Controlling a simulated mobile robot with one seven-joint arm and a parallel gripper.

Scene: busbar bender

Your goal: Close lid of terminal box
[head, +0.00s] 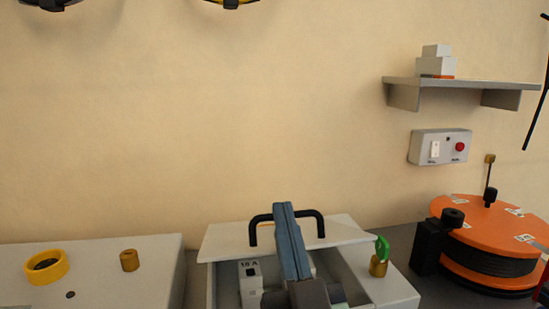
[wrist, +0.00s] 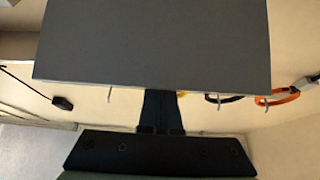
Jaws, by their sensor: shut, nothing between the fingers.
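The terminal box (head: 395,292) stands at the bottom centre of the head view. Its pale lid (head: 225,241) is open at the back, with a black handle (head: 319,226) on it.
A brass knob with a green tag (head: 379,262) sits on the box's right side. Right of it stands an orange reel (head: 480,216). A pale surface (head: 100,270) with a yellow ring (head: 46,267) lies left. A shelf (head: 460,84) and switch box (head: 440,146) are on the wall.

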